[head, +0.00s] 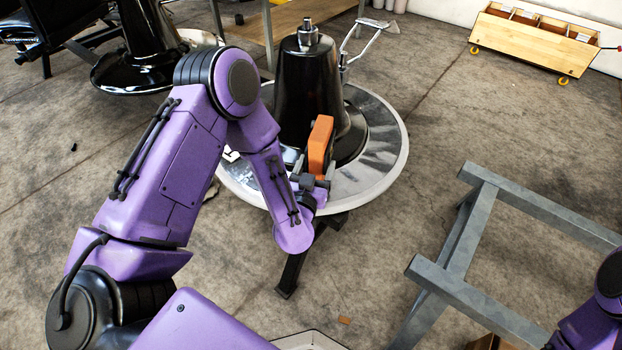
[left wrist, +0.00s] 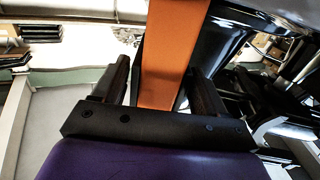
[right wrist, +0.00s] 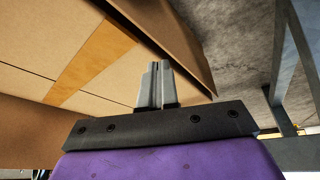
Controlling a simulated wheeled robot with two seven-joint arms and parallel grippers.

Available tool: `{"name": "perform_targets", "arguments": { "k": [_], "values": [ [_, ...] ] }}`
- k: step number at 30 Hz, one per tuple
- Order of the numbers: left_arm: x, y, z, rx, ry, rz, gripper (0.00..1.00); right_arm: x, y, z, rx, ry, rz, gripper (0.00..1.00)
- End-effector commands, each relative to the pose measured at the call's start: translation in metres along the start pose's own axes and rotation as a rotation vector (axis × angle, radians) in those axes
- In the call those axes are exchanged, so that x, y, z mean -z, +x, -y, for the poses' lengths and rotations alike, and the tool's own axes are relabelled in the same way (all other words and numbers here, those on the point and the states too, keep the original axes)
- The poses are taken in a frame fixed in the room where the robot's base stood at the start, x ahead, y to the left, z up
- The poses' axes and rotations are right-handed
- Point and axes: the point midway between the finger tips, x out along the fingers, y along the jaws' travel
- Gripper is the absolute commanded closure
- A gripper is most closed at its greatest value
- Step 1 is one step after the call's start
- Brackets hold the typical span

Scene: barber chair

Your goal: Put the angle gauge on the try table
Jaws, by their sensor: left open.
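An orange block-like piece (head: 320,145), which I take to be the angle gauge, stands upright on the round pale base of the barber chair, beside its black column. My left gripper (head: 314,178) is at its near, lower end. In the left wrist view the orange piece (left wrist: 167,55) passes between the two dark fingers of my left gripper (left wrist: 162,82), which are apart, with a gap visible on the left side. In the right wrist view my right gripper (right wrist: 156,82) has its fingers together with nothing visible between them. I cannot tell which thing is the try table.
The round base (head: 385,165) carries a black column (head: 305,85). A grey metal frame (head: 470,235) stands at the right. A wooden wheeled box (head: 530,42) is at the back right. In the right wrist view a cardboard box (right wrist: 60,60) is close by.

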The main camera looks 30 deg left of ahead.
Motion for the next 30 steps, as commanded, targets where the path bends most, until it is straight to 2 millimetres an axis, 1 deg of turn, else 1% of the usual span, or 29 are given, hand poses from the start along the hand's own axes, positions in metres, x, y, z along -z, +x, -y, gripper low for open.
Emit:
{"name": "perform_targets", "arguments": {
  "k": [1,6,9,12,16,21,23,26,29,30],
  "values": [
    [0.002,-0.012,-0.001,-0.007,0.005,0.003,0.28,0.002,-0.004,0.000,0.000,0.000,0.000,1.00],
    [0.001,-0.059,-0.001,-0.010,0.008,0.003,0.28,0.004,-0.008,-0.001,0.000,0.000,0.000,1.00],
    [0.001,-0.080,-0.001,-0.008,0.006,0.003,0.28,0.004,-0.010,-0.001,0.000,0.000,0.000,1.00],
    [0.001,-0.094,-0.001,-0.005,0.004,0.001,0.28,0.004,-0.011,-0.001,0.000,0.000,0.000,1.00],
    [0.000,-0.103,0.000,-0.001,0.001,0.000,0.28,0.004,-0.011,-0.001,0.000,0.000,0.000,1.00],
    [0.000,-0.104,0.001,0.000,0.001,0.002,0.28,0.004,-0.011,-0.001,0.000,0.000,0.000,1.00],
    [-0.005,-0.105,0.002,-0.003,0.004,0.022,0.28,0.004,-0.011,-0.001,0.000,0.000,0.000,1.00],
    [-0.029,-0.112,0.009,-0.018,0.013,0.132,0.28,0.004,-0.011,-0.001,0.000,0.000,0.000,1.00],
    [-0.074,-0.131,0.026,-0.011,0.012,0.347,0.28,0.004,-0.011,-0.001,0.000,0.000,0.000,1.00],
    [-0.093,-0.142,0.037,0.007,0.005,0.447,0.28,0.004,-0.011,-0.001,0.000,0.000,0.000,1.00]
  ]
}}
